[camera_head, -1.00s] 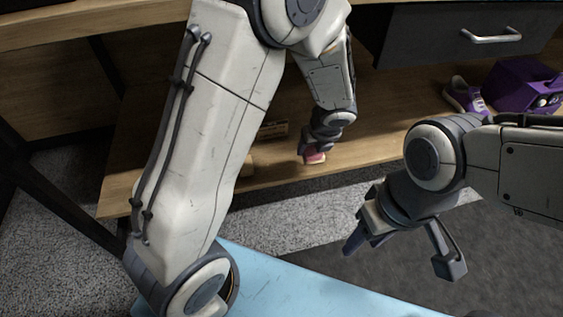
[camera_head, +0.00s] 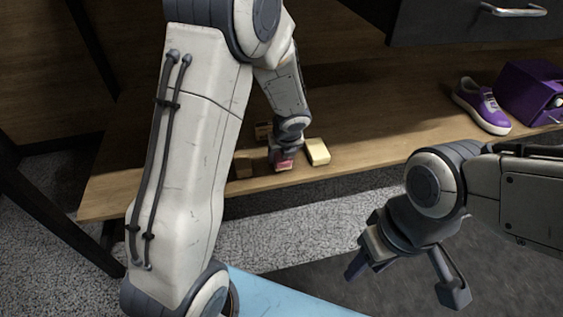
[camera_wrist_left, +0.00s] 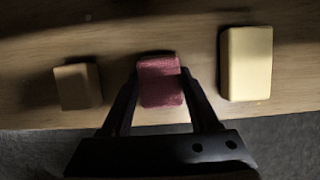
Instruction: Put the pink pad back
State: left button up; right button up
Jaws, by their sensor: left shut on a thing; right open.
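The pink pad (camera_head: 284,165) is at the wooden shelf's front part, in my left gripper (camera_head: 281,160). In the left wrist view the pink pad (camera_wrist_left: 160,80) sits between the two fingers of my left gripper (camera_wrist_left: 160,88), which is shut on it. It lies between a tan block (camera_wrist_left: 77,86) on the left and a cream-yellow block (camera_wrist_left: 246,63) on the right. Whether the pad touches the shelf, I cannot tell. My right gripper (camera_head: 408,273) is open and empty, above the dark floor mat and away from the shelf.
The wooden shelf (camera_head: 395,145) has free room right of the cream-yellow block (camera_head: 317,151). A purple-and-white sneaker (camera_head: 482,105) and a purple box (camera_head: 531,92) stand at its right. A dark drawer (camera_head: 465,22) hangs above. A light-blue surface (camera_head: 285,296) is in front.

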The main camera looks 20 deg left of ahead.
pick_arm(q)
jog(key=shift+f, duration=0.15)
jog(key=o, duration=1.2)
